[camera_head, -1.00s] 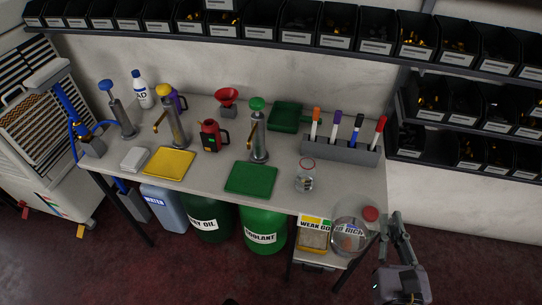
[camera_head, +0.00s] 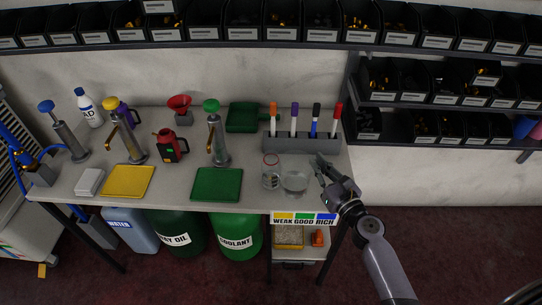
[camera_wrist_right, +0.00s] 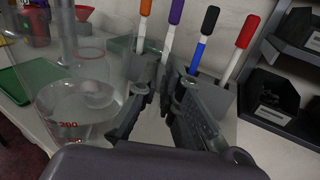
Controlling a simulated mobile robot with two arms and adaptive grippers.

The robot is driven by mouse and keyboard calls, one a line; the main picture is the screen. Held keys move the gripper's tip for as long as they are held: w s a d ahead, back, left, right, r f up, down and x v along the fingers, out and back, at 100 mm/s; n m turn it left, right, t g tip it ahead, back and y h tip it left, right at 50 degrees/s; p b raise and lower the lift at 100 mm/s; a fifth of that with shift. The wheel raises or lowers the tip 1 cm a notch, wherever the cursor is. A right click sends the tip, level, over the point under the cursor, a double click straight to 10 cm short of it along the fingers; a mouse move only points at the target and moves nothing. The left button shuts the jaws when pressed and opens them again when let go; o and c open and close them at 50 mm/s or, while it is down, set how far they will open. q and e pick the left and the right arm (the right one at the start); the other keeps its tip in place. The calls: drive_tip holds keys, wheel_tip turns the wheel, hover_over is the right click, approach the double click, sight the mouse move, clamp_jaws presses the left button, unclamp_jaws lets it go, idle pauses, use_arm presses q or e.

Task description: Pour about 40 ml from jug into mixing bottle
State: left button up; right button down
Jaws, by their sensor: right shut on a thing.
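The clear jug (camera_head: 293,183) is close to the front right of the table in the head view, roughly upright. In the right wrist view the jug (camera_wrist_right: 75,115) fills the left side, with red graduation marks and clear liquid inside. My right gripper (camera_head: 322,170) is at its right side, shut on the jug; the grip itself is hard to see between the fingers (camera_wrist_right: 162,95). The mixing bottle (camera_head: 271,173), a small clear vessel with a red rim, stands on the table just left of the jug. My left gripper is not in view.
A grey marker holder (camera_head: 300,144) with several markers stands just behind the jug. A green mat (camera_head: 217,185), a pump with a green top (camera_head: 216,140) and a red jug (camera_head: 172,147) are to the left. A WEAK GOOD RICH sign (camera_head: 303,219) hangs at the front edge.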

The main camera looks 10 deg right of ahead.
drive_tip(key=shift+n+y, duration=0.3)
drive_tip(key=shift+y, duration=0.3)
drive_tip(key=w+d, duration=0.2)
drive_tip(key=w, duration=0.2)
drive_tip(key=w+d+f+b, duration=0.1)
drive_tip(key=w+d, duration=0.2)
drive_tip(key=w, duration=0.1)
drive_tip(key=w+d+f, duration=0.1)
drive_tip(key=w+d, duration=0.1)
drive_tip(key=w, duration=0.2)
drive_tip(key=shift+d+b, duration=0.3)
drive_tip(key=shift+a+r, duration=0.1)
drive_tip(key=shift+r, duration=0.05)
drive_tip(key=s+a+r+n+p, duration=0.2)
drive_tip(key=a+r+n+p, duration=0.3)
drive_tip(key=a+r+n, duration=0.2)
wheel_tip(320, 180, up, 5)
drive_tip(key=n, duration=0.2)
drive_tip(key=shift+a+f+n+p, duration=0.15)
drive_tip(key=shift+a+n+p, duration=0.1)
drive_tip(key=shift+n+p, duration=0.05)
drive_tip(key=shift+s+a+n, duration=0.15)
drive_tip(key=shift+a+n, duration=0.15)
drive_tip(key=shift+n, duration=0.3)
drive_tip(key=shift+s+a+r+n, duration=0.1)
drive_tip(key=shift+a+r+n, duration=0.3)
drive_tip(key=shift+r+n, duration=0.15)
